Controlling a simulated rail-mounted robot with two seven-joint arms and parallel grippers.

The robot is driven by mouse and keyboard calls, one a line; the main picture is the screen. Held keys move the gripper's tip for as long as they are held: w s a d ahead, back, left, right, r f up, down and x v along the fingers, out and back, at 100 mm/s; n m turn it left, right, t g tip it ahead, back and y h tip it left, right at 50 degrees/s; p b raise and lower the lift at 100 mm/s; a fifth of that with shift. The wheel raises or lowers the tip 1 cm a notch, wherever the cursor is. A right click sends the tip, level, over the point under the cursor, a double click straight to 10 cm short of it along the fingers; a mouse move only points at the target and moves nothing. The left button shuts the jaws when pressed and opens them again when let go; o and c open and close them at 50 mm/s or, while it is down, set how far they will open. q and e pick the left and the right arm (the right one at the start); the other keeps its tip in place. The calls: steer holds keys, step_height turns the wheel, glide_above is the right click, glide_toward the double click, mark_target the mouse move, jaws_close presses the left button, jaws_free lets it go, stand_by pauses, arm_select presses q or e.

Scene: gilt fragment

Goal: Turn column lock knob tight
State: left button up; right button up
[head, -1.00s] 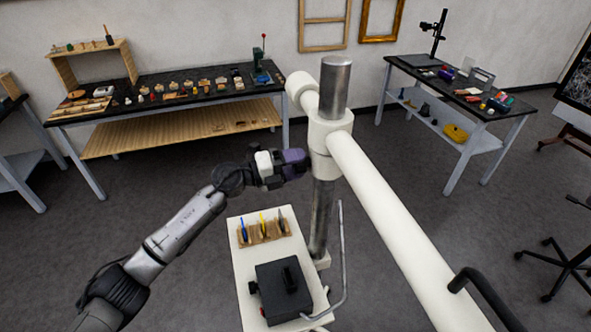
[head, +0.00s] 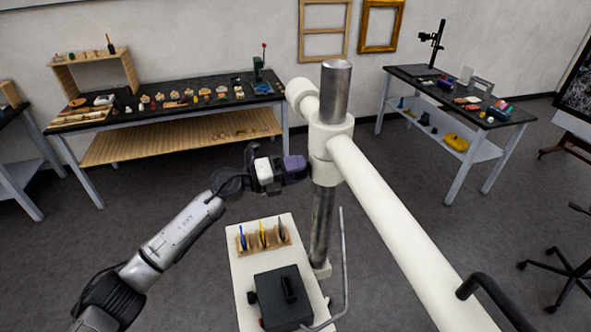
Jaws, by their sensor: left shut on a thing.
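The steel column (head: 323,215) stands upright in the middle, with a white collar (head: 330,135) clamped around it and a thick white arm (head: 400,232) running from it toward the lower right. My left gripper (head: 298,169), with dark and purple parts, reaches in from the left and meets the left side of the collar's lower part. It is shut on the lock knob, which is mostly hidden by the gripper, so its shape and angle cannot be told. My right gripper is not in view.
Below my left arm, a white stand top (head: 243,268) carries a wooden rack (head: 264,240) with several tools and a black box (head: 284,298). A bent metal rod (head: 344,265) rises beside it. Workbenches (head: 185,98) stand along the back wall, with open floor between.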

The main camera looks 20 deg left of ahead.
arm_select(q)
steer(key=o, duration=0.9)
steer(key=shift+b+v, duration=1.6)
steer(key=shift+v, duration=5.3)
